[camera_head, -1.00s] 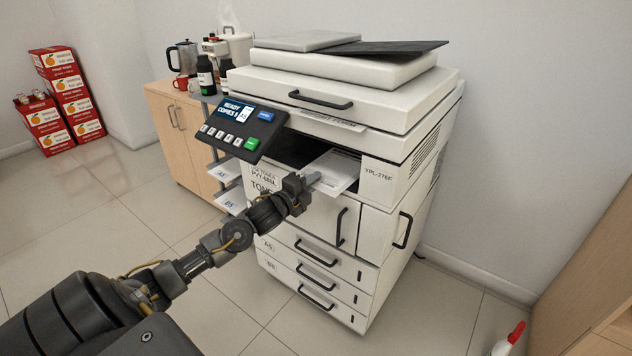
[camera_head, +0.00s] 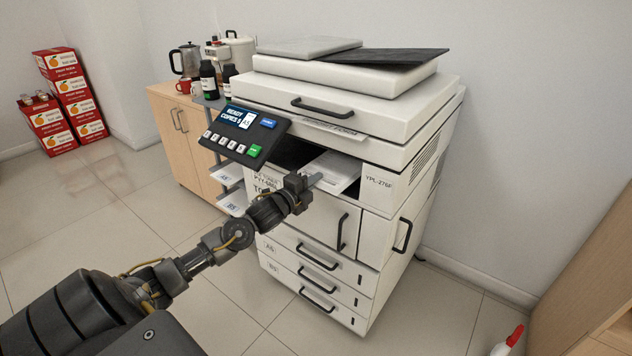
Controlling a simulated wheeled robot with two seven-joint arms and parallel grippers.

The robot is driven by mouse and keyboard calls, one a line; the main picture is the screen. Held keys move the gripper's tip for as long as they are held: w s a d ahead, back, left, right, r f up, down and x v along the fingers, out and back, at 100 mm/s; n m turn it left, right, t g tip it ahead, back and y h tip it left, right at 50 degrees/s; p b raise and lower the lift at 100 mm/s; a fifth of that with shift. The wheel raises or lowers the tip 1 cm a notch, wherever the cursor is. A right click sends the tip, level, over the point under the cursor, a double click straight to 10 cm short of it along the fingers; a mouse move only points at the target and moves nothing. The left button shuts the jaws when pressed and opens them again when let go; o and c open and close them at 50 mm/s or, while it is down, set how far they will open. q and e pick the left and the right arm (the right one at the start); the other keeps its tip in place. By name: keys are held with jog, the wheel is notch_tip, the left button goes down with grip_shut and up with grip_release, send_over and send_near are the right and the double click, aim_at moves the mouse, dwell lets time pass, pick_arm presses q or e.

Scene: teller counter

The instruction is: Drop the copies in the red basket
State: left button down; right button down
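The copies (camera_head: 338,170) are white printed sheets lying in the output slot of the large white copier (camera_head: 380,205). Their front edge sticks out toward me. My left gripper (camera_head: 312,181) is at the front left edge of the sheets. Its fingers are small and seen from behind, and I cannot tell whether they are open or closed on the paper. My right gripper is not in view. No red basket is in view.
A control panel (camera_head: 243,134) juts out above my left gripper. A wooden cabinet (camera_head: 182,140) with a kettle and bottles stands left of the copier. Red juice cartons (camera_head: 80,105) are stacked at the far left. The tiled floor (camera_head: 110,215) between is open.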

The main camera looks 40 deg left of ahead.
pick_arm(q)
jog(key=shift+f, duration=0.1)
jog(key=s+r+p, duration=0.2)
jog(key=s+p, duration=0.2)
jog(key=s, duration=0.3)
jog(key=s+r+p, duration=0.3)
jog(key=s+p, duration=0.2)
jog(key=s, duration=0.2)
jog(key=shift+a, duration=0.15)
